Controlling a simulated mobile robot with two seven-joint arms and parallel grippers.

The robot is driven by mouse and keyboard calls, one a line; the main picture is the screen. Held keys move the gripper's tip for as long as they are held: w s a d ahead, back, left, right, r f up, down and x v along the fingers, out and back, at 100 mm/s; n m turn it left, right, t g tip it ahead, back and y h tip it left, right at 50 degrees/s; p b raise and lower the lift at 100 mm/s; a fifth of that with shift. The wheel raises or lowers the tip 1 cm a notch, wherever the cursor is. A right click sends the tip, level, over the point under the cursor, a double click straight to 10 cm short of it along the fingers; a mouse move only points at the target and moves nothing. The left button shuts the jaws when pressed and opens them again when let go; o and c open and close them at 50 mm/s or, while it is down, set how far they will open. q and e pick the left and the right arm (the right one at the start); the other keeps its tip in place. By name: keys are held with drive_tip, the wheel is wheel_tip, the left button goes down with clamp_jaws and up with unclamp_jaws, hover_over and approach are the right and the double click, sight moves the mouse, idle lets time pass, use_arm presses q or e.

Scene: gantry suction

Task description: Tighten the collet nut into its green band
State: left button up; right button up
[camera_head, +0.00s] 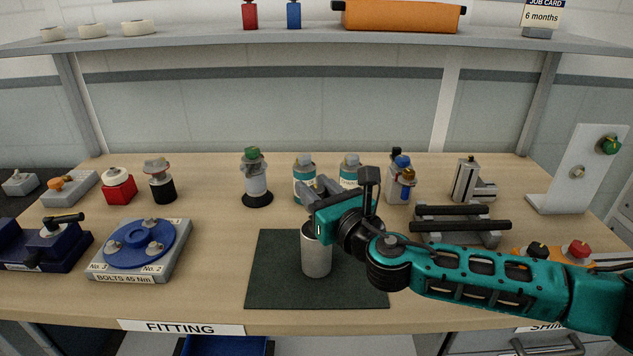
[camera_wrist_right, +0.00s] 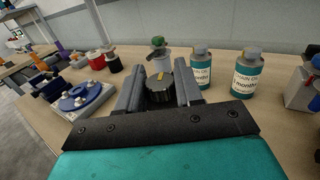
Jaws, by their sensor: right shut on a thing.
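A dark ribbed round piece with a yellow mark on top, which looks like the collet nut (camera_wrist_right: 159,88), sits between the two fingers of my right gripper (camera_wrist_right: 163,76) in the right wrist view. The gripper is shut on it. In the head view my right gripper (camera_head: 322,187) reaches in from the right, above the dark mat, and hides the nut. A grey metal cylinder (camera_head: 316,258) stands upright on the mat (camera_head: 270,290), its top partly covered by my gripper. I cannot make out the green band. My left gripper is not in view.
Oil bottles (camera_head: 304,176) and a green-topped fitting (camera_head: 254,178) stand behind my gripper. A blue disc fixture (camera_head: 140,243) is at left. Dark bars on a grey stand (camera_head: 460,224) are at right, close to my arm. Bench between fixture and mat is clear.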

drive_tip(key=m+h, duration=0.1)
drive_tip(key=h, duration=0.1)
drive_tip(key=m+t+h, duration=0.1)
drive_tip(key=shift+s+a+m+t+h, duration=0.1)
drive_tip(key=shift+a+m+t+h, duration=0.05)
drive_tip(key=shift+m+t+h, duration=0.4)
drive_tip(key=shift+m+h, duration=0.85)
drive_tip(key=shift+h, duration=0.6)
drive_tip(key=shift+m+t+h, duration=0.15)
drive_tip(key=shift+m+h, duration=0.85)
drive_tip(key=shift+h, duration=0.6)
drive_tip(key=o, duration=0.9)
drive_tip(key=shift+o, duration=0.2)
drive_tip(key=s, duration=1.2)
drive_tip(key=shift+s+a, duration=0.35)
